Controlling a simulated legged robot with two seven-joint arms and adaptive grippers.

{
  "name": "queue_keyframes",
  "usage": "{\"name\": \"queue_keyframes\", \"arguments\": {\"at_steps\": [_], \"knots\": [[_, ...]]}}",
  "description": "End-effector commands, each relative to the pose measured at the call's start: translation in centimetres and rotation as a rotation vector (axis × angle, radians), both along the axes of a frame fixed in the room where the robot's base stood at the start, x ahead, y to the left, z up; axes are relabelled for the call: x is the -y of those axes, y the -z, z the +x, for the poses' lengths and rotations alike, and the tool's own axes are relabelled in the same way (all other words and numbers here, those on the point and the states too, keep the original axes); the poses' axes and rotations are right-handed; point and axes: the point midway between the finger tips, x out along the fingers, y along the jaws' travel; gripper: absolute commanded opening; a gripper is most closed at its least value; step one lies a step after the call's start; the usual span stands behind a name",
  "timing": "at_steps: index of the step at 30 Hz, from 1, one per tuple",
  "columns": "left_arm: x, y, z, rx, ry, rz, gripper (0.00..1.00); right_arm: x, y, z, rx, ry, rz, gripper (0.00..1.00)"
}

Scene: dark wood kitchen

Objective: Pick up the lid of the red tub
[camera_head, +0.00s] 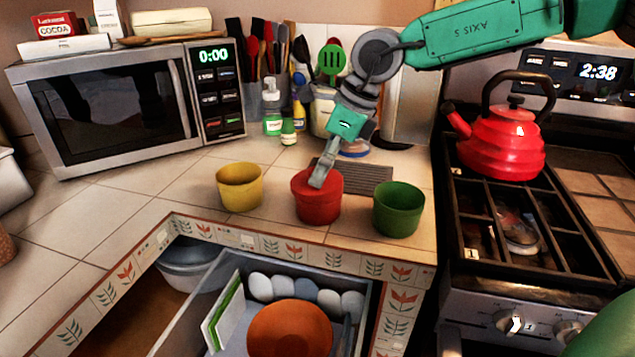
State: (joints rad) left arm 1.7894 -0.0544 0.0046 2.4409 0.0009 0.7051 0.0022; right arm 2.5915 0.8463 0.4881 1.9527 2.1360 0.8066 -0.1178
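The red tub (318,206) stands upright on the tiled counter, between a yellow tub and a green tub. Its top shows a red surface, which I take to be the lid (301,183); the gripper hides part of it, and I cannot make out a clear seam or knob. My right arm comes in from the upper right. Its gripper (321,181) points down at the top of the red tub, with its fingertips at or just above the lid. The fingers are seen nearly edge-on, so their gap and any contact are unclear. My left gripper is not in view.
The yellow tub (240,187) and green tub (398,209) flank the red one. A grey mat (368,177) lies behind. An open drawer with an orange bowl (289,330) is below the counter edge. A red kettle (504,140) sits on the stove at right.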

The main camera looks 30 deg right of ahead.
Motion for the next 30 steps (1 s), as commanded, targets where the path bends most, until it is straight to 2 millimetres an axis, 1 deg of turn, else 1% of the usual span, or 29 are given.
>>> {"name": "queue_keyframes", "arguments": {"at_steps": [1,3,6,14,15,18,22,23,27,30], "knots": [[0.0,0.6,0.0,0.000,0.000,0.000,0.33,-0.2,1.2,0.1,-0.005,-0.001,-0.004,1.00],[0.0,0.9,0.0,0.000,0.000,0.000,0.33,-0.5,2.2,0.3,-0.005,-0.001,-0.004,1.00],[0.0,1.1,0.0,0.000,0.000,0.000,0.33,-1.0,3.0,0.6,-0.004,-0.002,-0.005,1.00],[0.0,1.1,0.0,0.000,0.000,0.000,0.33,-1.1,3.2,0.7,-0.001,-0.001,-0.002,1.00],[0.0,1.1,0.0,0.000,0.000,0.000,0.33,-1.0,3.3,0.7,-0.001,0.000,-0.001,0.96],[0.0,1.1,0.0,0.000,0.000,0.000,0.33,-0.9,3.3,0.8,-0.002,0.000,-0.001,0.66],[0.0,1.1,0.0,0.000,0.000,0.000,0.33,-0.9,3.3,0.8,-0.002,0.001,0.000,0.66],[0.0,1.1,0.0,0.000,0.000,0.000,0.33,-0.9,3.3,0.8,-0.002,0.001,0.000,0.63],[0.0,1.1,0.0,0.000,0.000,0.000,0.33,-0.8,3.4,0.7,-0.004,0.001,-0.002,0.63],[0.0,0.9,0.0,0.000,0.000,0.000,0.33,-0.9,2.8,0.8,-0.004,0.001,-0.002,0.63]]}}
